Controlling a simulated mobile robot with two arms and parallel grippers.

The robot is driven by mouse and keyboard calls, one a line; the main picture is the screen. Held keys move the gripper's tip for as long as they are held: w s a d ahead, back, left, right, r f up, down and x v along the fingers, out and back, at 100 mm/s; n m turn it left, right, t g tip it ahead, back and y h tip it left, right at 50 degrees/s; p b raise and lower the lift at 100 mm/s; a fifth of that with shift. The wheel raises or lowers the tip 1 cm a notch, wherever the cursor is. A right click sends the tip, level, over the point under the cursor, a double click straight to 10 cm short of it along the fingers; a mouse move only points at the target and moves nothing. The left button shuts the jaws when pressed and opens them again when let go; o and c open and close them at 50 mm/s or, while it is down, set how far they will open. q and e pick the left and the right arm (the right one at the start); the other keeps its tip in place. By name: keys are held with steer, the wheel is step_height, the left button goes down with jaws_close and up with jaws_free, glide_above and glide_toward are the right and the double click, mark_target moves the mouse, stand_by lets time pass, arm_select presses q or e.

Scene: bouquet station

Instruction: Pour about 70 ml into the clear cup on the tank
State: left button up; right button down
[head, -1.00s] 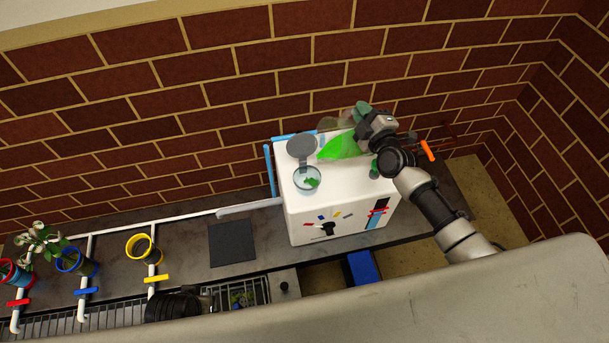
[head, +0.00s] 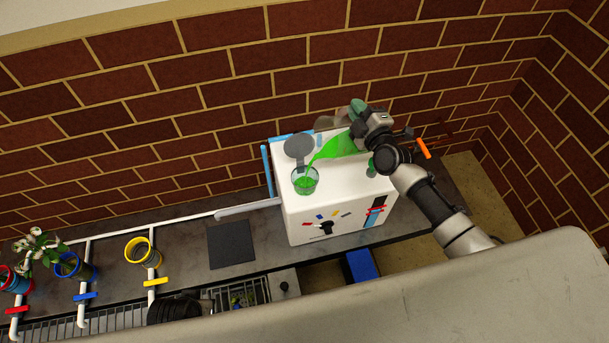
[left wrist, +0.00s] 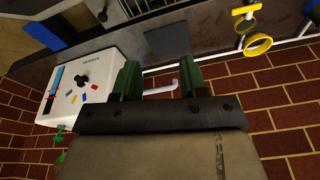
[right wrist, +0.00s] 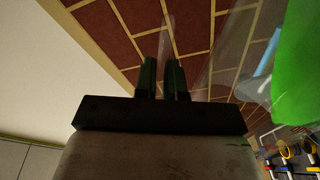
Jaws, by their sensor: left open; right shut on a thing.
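The clear cup (head: 305,181) stands on top of the white tank (head: 335,222) and holds some green liquid. A tilted see-through vessel of bright green liquid (head: 334,148) is above the tank, and a green stream runs from its lip into the cup. My right gripper (head: 357,132) is shut on this vessel; the green liquid also shows at the right edge of the right wrist view (right wrist: 297,75). My left gripper (left wrist: 160,82) is open and empty in the left wrist view, with the tank (left wrist: 85,83) to its left.
A round grey lid (head: 299,148) is beside the cup. A dark square mat (head: 231,243) lies on the counter left of the tank. Red, blue and yellow ring holders (head: 142,251) stand farther left, with a white-flowered plant (head: 40,242). The brick wall rises behind.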

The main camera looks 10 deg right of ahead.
arm_select(q)
steer(key=shift+s+a+f, duration=0.1)
steer(key=shift+f, duration=0.05)
arm_select(e)
steer(key=shift+r, duration=0.15)
steer(key=shift+a, duration=0.1)
arm_select(q)
steer(key=shift+s+f, duration=0.1)
steer(key=shift+f, duration=0.1)
steer(key=shift+a, duration=0.2)
arm_select(e)
steer(key=shift+a+r, duration=0.1)
arm_select(q)
steer(key=shift+f, duration=0.15)
arm_select(e)
steer(key=shift+a+n, duration=0.1)
steer(key=shift+n, duration=0.2)
arm_select(q)
steer(key=shift+s+a+f, duration=0.1)
steer(key=shift+a+f, duration=0.15)
arm_select(e)
steer(key=shift+s, duration=0.1)
steer(key=shift+r, duration=0.1)
